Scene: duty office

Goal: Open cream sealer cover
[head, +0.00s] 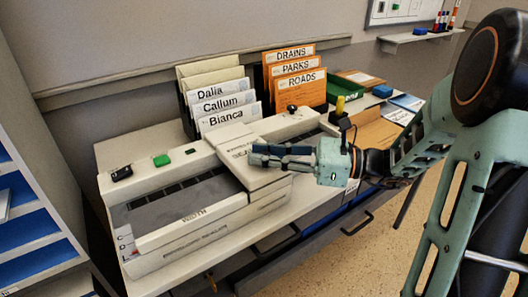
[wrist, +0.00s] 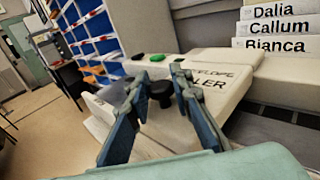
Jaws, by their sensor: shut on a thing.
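The cream sealer (head: 215,238) stands on the desk, with a dark slotted bed and a strip marked WIDTH. Its cream cover (head: 236,146), lettered SEALER, lies across the right end of the machine; the cover also shows in the wrist view (wrist: 214,80). My gripper (head: 257,155) is over the cover from the right. In the wrist view my gripper (wrist: 158,84) has its two blue fingers on either side of a black knob (wrist: 160,92) and is shut on it. The fingers hide part of the cover. I cannot tell whether the cover is lifted.
A green button (head: 162,160) and a black knob (head: 121,173) sit on the sealer's back left. Named folders (head: 222,105) and orange folders (head: 296,78) stand behind. Another black knob (head: 292,108) is farther back. A blue-compartment shelf (head: 30,215) stands left; open floor lies right.

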